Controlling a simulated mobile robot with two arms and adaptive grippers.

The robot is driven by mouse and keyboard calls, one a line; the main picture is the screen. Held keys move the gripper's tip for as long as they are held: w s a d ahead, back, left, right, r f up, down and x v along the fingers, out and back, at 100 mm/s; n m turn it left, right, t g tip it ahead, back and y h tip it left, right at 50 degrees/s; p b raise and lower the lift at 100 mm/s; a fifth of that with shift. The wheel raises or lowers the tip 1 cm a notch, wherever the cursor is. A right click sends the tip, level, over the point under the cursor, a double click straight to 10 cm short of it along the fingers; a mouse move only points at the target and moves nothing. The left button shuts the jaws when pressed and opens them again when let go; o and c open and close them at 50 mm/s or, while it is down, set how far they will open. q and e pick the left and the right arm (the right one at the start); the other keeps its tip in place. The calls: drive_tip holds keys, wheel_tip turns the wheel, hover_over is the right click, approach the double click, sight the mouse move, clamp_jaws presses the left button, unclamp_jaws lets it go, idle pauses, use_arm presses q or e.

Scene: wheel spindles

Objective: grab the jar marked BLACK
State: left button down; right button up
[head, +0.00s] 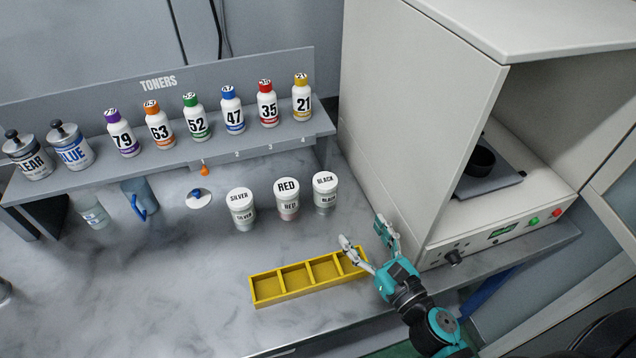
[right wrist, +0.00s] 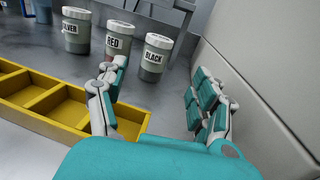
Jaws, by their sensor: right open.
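My left gripper is not in view.
The RED jar (head: 288,198) and SILVER jar (head: 242,209) stand left of the BLACK jar. A yellow divided tray (head: 283,299) lies in front, close to my right fingers. A large grey cabinet (head: 405,120) rises on the right. A shelf of toner bottles (head: 200,150) runs behind.

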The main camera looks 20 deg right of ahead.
drive_tip(key=p, duration=0.3)
approach(331, 191)
drive_tip(key=x, duration=0.3)
drive_tip(key=shift+w+d+r, duration=0.1)
drive_tip(key=shift+d+r, duration=0.05)
drive_tip(key=shift+r, duration=0.1)
drive_tip(key=x, duration=0.3)
drive_tip(key=shift+w+f+p, duration=0.1)
drive_tip(key=shift+f+p, duration=0.1)
drive_tip(key=shift+p, duration=0.15)
drive_tip(key=shift+x, duration=0.85)
drive_tip(key=p+x, duration=0.2)
drive_tip(key=x, duration=0.2)
drive_tip(key=shift+w+f, duration=0.15)
drive_tip(key=shift+w+a, duration=0.15)
drive_tip(key=shift+a, duration=0.05)
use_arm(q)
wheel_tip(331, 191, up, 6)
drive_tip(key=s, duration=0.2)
use_arm(e)
drive_tip(key=shift+c, duration=0.4)
drive_tip(key=c, duration=1.1)
